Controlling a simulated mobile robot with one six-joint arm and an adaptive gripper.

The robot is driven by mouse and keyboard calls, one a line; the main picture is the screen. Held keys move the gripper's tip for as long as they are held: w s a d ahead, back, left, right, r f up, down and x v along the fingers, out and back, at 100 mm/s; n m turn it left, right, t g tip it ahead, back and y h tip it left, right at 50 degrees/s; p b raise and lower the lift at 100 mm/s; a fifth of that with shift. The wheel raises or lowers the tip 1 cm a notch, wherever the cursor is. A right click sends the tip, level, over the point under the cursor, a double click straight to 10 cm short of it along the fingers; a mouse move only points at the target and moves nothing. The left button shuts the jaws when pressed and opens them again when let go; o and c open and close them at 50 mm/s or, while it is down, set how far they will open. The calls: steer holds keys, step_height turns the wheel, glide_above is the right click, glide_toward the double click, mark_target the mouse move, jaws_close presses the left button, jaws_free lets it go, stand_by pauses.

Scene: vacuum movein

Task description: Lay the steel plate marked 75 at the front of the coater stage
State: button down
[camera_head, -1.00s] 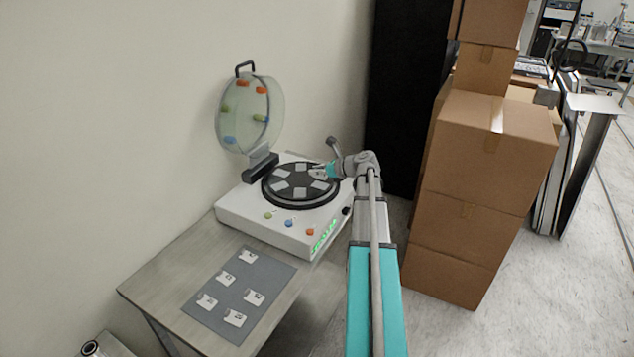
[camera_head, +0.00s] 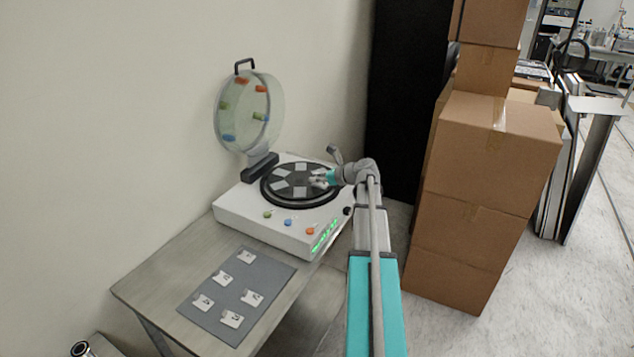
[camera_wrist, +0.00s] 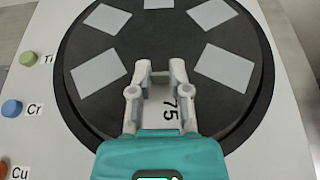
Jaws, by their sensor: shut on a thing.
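The steel plate marked 75 (camera_wrist: 168,108) is between the fingers of my gripper (camera_wrist: 161,68); its number shows, but much of the plate is hidden. My gripper (camera_head: 317,180) is shut on it over the coater stage (camera_wrist: 75,38), a dark round disc that also shows in the head view (camera_head: 272,199). Pale plates (camera_wrist: 228,68) lie spaced around the disc, one of them at the left (camera_wrist: 98,72), and the middle is bare. I cannot tell whether the held plate touches the disc.
The coater's clear lid (camera_head: 244,110) stands open behind. Coloured knobs marked Ti (camera_wrist: 28,58), Cr (camera_wrist: 11,108) and Cu line its front. A grey mat (camera_head: 262,272) with several white marked holders (camera_head: 251,297) lies on the table (camera_head: 150,285). Cardboard boxes (camera_head: 490,150) are stacked right.

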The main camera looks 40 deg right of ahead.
steer(key=shift+f, duration=0.15)
steer(key=c, duration=0.6)
jaws_free()
steer(key=shift+s+d+r+p, duration=0.15)
steer(key=shift+s+r+p, duration=0.2)
steer(key=shift+s+r, duration=0.15)
steer(key=p+v, duration=0.4)
steer(key=v, duration=0.6)
steer(key=shift+s+d, duration=0.25)
steer(key=shift+s, duration=0.1)
